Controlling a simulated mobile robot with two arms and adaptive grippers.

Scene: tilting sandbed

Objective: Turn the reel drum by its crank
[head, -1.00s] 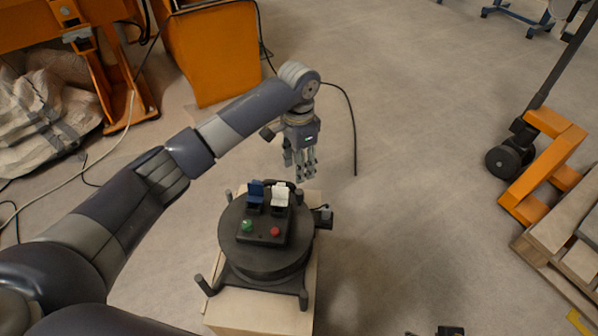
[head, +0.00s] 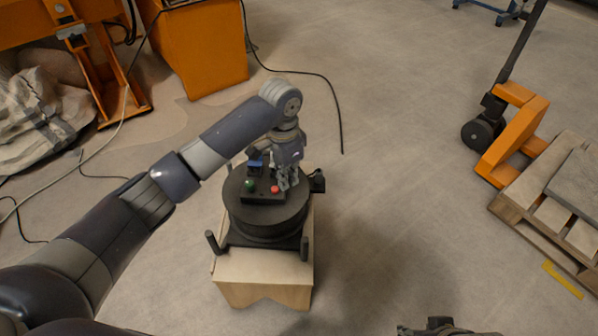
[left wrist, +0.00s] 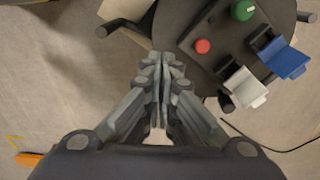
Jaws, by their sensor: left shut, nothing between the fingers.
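The black round drum (head: 268,222) stands on a pale wooden box (head: 262,275). On its top is a black panel (head: 262,190) with a green button (head: 250,185), a red button (head: 275,189) and a blue lever (head: 256,165). A white lever (left wrist: 245,88) shows in the left wrist view; my gripper hides it in the head view. A small dark block (head: 317,181) sticks out at the drum's right side; I cannot tell whether it is the crank. My left gripper (head: 287,185) is shut and empty, fingers down, over the drum's right part in the head view. In the wrist view its fingertips (left wrist: 162,65) lie beside the rim.
Dark posts (head: 212,242) stand around the drum's base. An orange pallet jack (head: 512,135) and wooden pallet (head: 545,205) are at the right. Orange machinery (head: 200,50) and a pale sack (head: 35,120) are at the back left. A dark part (head: 440,326) shows at the bottom edge. Floor right of the drum is clear.

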